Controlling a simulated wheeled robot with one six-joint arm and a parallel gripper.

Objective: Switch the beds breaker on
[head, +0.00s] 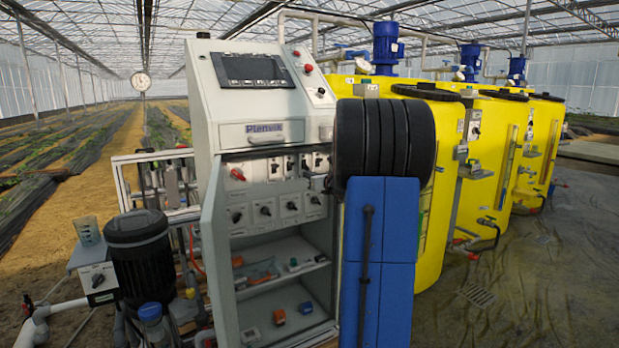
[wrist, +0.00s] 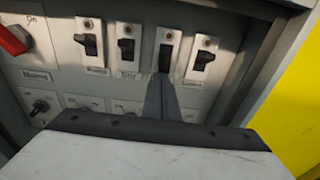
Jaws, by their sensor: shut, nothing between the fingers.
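A row of breakers with black levers sits in the open cabinet. In the wrist view they are the leftmost breaker (wrist: 88,43), the second (wrist: 127,46), the third (wrist: 167,48) and the rightmost (wrist: 203,53). Their labels are too blurred to read, so I cannot tell which one is the beds breaker. My gripper (wrist: 161,80) is shut and empty. Its dark fingertips overlap the lower part of the third breaker's lever; I cannot tell whether they touch it. In the head view my arm hides the gripper, and part of the breaker row (head: 275,168) shows small.
A red rotary handle (wrist: 13,40) is left of the breakers. A row of black knobs (head: 265,210) lies below them. The cabinet door (head: 217,265) stands open at the left. Yellow tanks (head: 490,150) stand close on the right. Shelves with loose parts (head: 278,317) are below.

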